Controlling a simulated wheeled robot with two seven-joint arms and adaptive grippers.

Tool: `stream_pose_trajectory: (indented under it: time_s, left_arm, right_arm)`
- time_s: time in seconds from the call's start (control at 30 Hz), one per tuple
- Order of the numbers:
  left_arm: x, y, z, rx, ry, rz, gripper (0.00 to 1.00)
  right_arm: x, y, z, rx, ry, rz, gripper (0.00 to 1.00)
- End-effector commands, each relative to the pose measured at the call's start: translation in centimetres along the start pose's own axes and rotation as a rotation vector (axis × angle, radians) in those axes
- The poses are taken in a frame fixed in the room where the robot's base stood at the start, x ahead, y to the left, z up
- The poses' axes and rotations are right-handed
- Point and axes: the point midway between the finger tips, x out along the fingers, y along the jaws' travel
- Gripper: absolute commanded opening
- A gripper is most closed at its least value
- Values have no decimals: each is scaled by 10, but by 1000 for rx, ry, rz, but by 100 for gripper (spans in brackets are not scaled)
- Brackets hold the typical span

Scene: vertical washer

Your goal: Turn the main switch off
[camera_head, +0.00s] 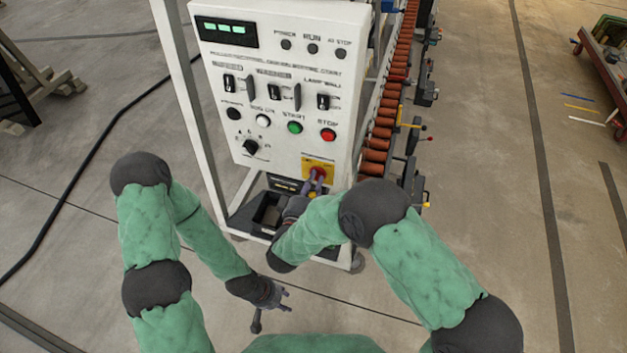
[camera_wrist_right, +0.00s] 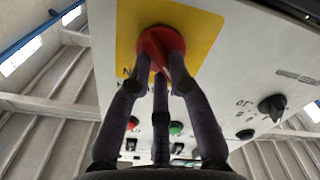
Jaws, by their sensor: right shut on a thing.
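The main switch is a red rotary knob (camera_head: 319,172) on a yellow plate (camera_head: 310,163) at the lower right of the white control panel (camera_head: 265,65). In the right wrist view the red knob (camera_wrist_right: 158,45) sits on its yellow plate (camera_wrist_right: 200,27). My right gripper (camera_head: 317,180) is at the knob, and its dark fingers (camera_wrist_right: 160,75) are closed around it, hiding part of it. The knob's exact angle is hard to read. My left gripper (camera_head: 283,295) hangs low in front of the machine, away from the panel, with its fingers apart and nothing between them.
The panel also holds a green start button (camera_head: 295,127), a red stop button (camera_head: 328,134), a black selector (camera_head: 250,147) and several toggle switches. A roller conveyor (camera_head: 385,110) runs behind at the right. A black cable (camera_head: 95,160) lies on the floor at the left.

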Motion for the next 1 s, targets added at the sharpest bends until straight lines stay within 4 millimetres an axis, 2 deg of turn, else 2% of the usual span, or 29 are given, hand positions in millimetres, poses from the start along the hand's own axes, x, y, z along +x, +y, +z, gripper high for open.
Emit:
stream_pose_trajectory:
  time_s: [0.3, 0.33, 0.4, 0.43, 0.77, 0.87, 1.0]
  left_arm:
    - [0, 0, 0, 0, 0, 0, 40]
    - [0, 0, 0, 0, 0, 0, 40]
    - [0, 0, 0, 0, 0, 0, 40]
    - [0, 0, 0, 0, 0, 0, 40]
    - [0, 0, 0, 0, 0, 0, 40]
    - [0, 0, 0, 0, 0, 0, 40]
    - [0, 0, 0, 0, 0, 0, 40]
  right_arm:
    - [0, 0, 0, -4, 0, -1, 0]
    - [0, 0, 0, -4, 0, -1, 23]
    - [0, 0, 0, -4, 0, -1, 42]
    - [0, 0, 0, -3, 0, -1, 44]
    - [-1, 0, 0, -2, 1, -1, 44]
    - [-8, -1, 0, -2, 2, -3, 44]
    - [-28, -1, -1, -4, 4, -4, 44]
